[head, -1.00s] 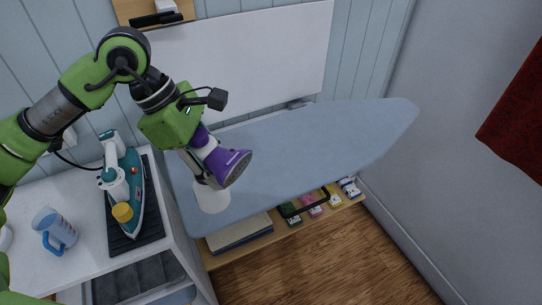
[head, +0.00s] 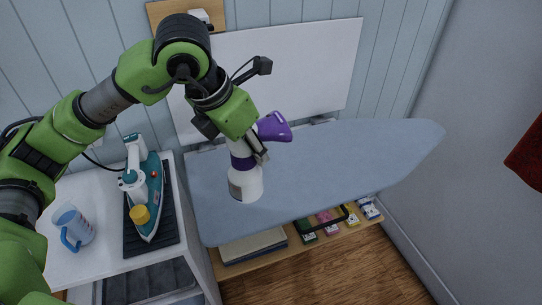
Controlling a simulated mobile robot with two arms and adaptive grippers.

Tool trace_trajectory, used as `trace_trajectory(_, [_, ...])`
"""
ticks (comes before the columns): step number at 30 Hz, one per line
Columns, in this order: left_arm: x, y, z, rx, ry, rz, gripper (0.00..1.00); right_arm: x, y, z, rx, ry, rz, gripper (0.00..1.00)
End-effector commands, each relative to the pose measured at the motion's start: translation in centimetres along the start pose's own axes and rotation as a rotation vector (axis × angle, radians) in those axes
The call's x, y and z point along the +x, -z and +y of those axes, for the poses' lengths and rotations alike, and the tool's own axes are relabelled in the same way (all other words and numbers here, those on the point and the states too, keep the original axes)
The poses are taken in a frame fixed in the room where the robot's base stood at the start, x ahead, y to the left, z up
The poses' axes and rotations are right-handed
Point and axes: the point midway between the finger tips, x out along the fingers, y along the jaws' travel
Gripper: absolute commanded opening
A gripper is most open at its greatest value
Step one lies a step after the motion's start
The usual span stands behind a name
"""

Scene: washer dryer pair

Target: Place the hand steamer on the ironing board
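The hand steamer (head: 244,183) is white with purple bands and a purple head (head: 273,126). It looks upright over the left part of the ironing board (head: 345,165), which has a grey-blue top. I cannot tell whether its base touches the board. My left gripper (head: 257,150) is at the steamer's neck, just below the purple head, with a dark finger showing on its right side. The other finger is mostly hidden, so I cannot tell how firmly it is closed. My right gripper is not in view.
A teal iron (head: 151,196) stands on a dark mat on the white counter (head: 95,262) at left, with a measuring jug (head: 72,227) beside it. Below the board, a wooden shelf (head: 265,263) holds books and small coloured boxes. The board's middle and right are clear.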

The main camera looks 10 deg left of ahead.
Motion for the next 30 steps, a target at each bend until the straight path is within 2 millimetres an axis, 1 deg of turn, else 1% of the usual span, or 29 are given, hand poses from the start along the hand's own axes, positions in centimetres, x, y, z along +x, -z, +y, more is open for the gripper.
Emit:
trace_trajectory(1, [0.4, -0.8, 0.8, -0.006, 0.001, 0.002, 0.00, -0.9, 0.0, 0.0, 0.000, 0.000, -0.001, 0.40])
trace_trajectory(6, [3.1, -3.0, 3.3, -0.005, 0.002, 0.000, 0.00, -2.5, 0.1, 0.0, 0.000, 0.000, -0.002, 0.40])
trace_trajectory(8, [4.2, -3.5, 4.1, -0.003, 0.002, 0.001, 0.00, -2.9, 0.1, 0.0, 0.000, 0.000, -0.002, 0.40])
trace_trajectory(9, [5.2, -3.6, 4.5, -0.002, 0.002, 0.001, 0.00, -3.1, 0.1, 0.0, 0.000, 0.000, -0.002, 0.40])
trace_trajectory(12, [7.2, -3.9, 5.4, -0.002, 0.001, 0.001, 0.00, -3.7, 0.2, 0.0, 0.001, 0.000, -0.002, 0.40])
trace_trajectory(15, [8.7, -4.1, 6.0, 0.001, 0.001, -0.002, 0.00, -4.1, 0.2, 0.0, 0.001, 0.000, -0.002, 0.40])
trace_trajectory(20, [9.9, -4.4, 6.5, 0.001, 0.001, -0.004, 0.00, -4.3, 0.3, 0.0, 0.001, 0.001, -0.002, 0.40])
trace_trajectory(24, [11.2, -4.5, 7.1, 0.000, 0.000, -0.001, 0.00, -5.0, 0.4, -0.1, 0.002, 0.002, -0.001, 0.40])
trace_trajectory(27, [12.3, -3.8, 7.0, 0.002, 0.001, 0.001, 0.00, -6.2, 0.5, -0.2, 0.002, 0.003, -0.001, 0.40])
trace_trajectory(30, [13.3, -3.5, 7.0, 0.001, 0.001, -0.002, 0.00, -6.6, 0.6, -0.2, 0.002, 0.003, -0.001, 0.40])
